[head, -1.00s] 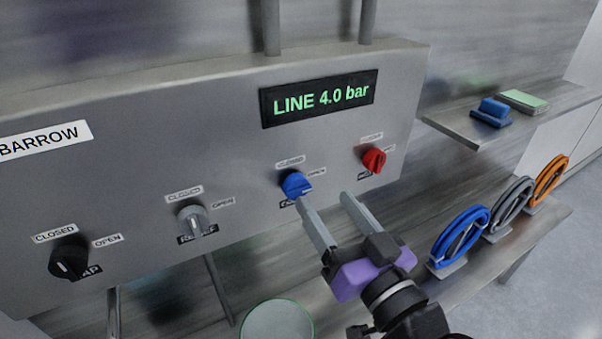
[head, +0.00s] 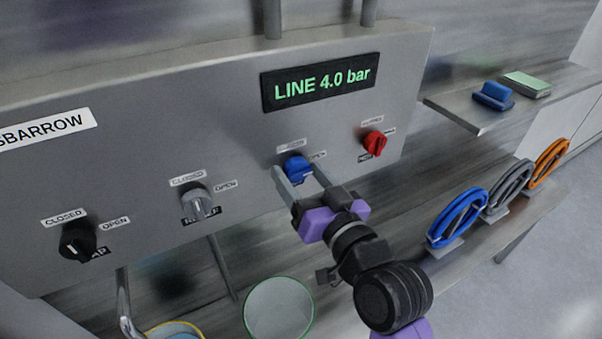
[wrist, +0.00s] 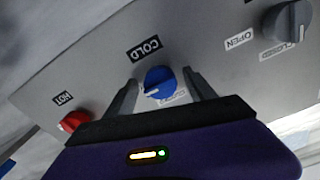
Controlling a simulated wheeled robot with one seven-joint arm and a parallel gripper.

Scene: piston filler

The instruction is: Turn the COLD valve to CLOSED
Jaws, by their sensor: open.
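The COLD valve is a blue knob (head: 298,168) on the front of the grey panel (head: 130,130). A CLOSED label is above it and an OPEN label to its right. In the wrist view the blue knob (wrist: 158,82) sits between the two fingers, below the COLD label (wrist: 146,49), with its white mark pointing left. My gripper (head: 298,175) is at the panel, with one finger on each side of the knob. It is open, and in the wrist view my gripper (wrist: 160,85) shows gaps between the knob and both fingers. The fingers partly hide the knob's labels.
A red HOT knob (head: 374,143) is close on the right. A grey knob (head: 198,203) and a black knob (head: 77,241) are to the left. A display (head: 320,84) reads LINE 4.0 bar. A green-rimmed container (head: 279,309) stands below; hose coils (head: 458,218) are right.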

